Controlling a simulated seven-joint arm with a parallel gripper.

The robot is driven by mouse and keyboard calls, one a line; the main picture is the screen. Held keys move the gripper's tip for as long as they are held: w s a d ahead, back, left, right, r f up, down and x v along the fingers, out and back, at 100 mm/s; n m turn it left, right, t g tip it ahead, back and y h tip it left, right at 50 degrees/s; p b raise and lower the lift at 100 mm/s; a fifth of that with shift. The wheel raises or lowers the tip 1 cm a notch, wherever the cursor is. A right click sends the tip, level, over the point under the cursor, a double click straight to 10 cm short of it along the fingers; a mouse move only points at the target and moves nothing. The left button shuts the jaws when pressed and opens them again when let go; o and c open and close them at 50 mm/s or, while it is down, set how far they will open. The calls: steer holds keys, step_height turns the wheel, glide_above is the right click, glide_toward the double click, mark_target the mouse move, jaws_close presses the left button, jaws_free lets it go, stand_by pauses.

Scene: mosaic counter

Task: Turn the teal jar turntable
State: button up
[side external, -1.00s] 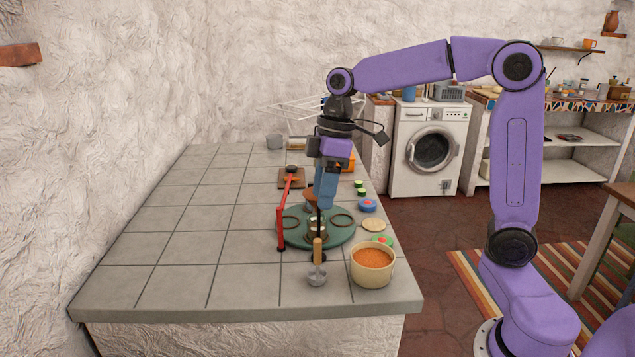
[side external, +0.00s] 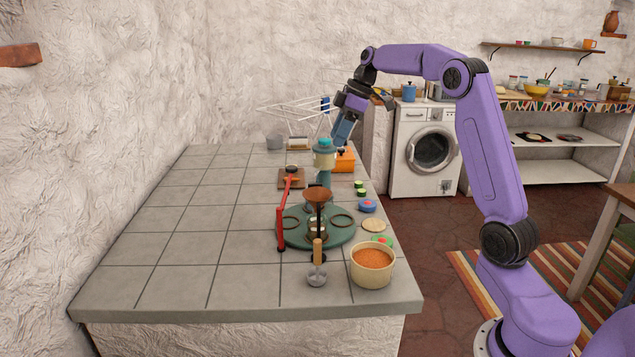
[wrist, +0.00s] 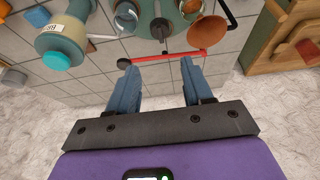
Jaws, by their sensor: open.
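The teal turntable (side external: 340,237) lies flat on the tiled counter, with dark rings on its top. A glass jar (side external: 316,226) stands at its front, under a brown funnel (side external: 317,194). A red bar (side external: 281,228) stands at its left edge and reaches toward the back. My gripper (side external: 338,142) is raised behind the turntable, near a cream-and-teal dispenser (side external: 324,160) with a bright teal top. In the wrist view my blue fingers (wrist: 160,75) are apart and empty. The red bar shows beyond them, and part of the turntable (wrist: 166,18) is at the top edge.
A pot of orange grains (side external: 372,266) and a wooden-handled ladle (side external: 317,270) stand in front. Small coloured lids and a round disc (side external: 374,225) line the right edge. An orange box (side external: 345,160) and a wire rack (side external: 297,117) are at the back. The counter's left is clear.

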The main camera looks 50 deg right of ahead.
mark_target(316, 184)
steer(key=x, duration=1.5)
jaws_close()
